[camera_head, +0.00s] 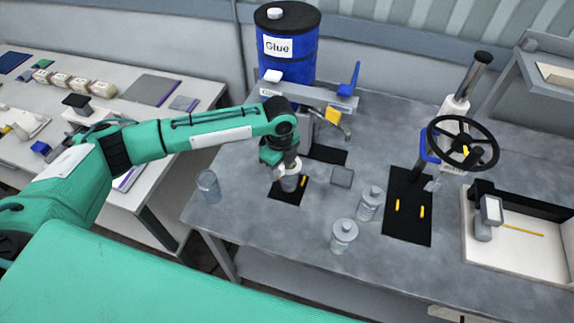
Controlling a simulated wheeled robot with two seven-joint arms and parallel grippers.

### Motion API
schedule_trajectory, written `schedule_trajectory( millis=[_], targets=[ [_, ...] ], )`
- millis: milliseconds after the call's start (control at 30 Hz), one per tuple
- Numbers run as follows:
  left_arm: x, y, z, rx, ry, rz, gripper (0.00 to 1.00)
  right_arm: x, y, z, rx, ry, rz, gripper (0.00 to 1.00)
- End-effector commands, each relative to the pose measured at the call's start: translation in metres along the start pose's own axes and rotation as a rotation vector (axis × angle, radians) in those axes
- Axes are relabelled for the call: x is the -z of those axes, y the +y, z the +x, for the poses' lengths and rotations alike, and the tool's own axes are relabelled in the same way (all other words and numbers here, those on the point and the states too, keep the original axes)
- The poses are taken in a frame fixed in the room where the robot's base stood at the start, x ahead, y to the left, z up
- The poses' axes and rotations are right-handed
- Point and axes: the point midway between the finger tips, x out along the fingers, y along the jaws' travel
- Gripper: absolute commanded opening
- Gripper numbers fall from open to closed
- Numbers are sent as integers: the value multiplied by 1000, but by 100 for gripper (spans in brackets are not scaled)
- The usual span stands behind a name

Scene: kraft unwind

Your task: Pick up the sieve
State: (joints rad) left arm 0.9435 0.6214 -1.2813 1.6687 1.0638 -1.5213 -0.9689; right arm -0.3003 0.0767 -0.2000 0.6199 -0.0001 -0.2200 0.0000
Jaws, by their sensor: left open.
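My left arm reaches in from the left, and its gripper (287,169) points down over a small black mat (276,193) on the grey bench. The gripper is open, with its fingers at the top of a small grey round vessel (289,184) standing on that mat. This vessel may be the sieve, but it is partly hidden and too small to tell for sure. I cannot tell whether the fingers touch it. A flat grey square piece (342,177) lies to the right of the gripper. My right gripper is out of view.
A clear beaker (208,186) stands at the bench's left edge. Two lidded jars (344,236) (370,203) stand right of the mat. Behind are a blue glue drum (290,62) and a dispensing stand (310,97). A handwheel press (463,144) stands right.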

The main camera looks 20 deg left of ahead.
Motion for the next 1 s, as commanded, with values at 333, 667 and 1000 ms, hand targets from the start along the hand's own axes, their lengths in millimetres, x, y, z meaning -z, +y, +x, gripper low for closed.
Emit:
schedule_trajectory(
  millis=[333, 667, 1000],
  targets=[
    [0, 0, 0, 0, 0, 0, 0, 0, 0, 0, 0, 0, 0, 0],
    [0, 0, -2, 1, 0, 0, 0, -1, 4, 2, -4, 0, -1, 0],
    [0, -2, -44, 6, 1, 1, 0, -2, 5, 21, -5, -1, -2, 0]
  ],
)
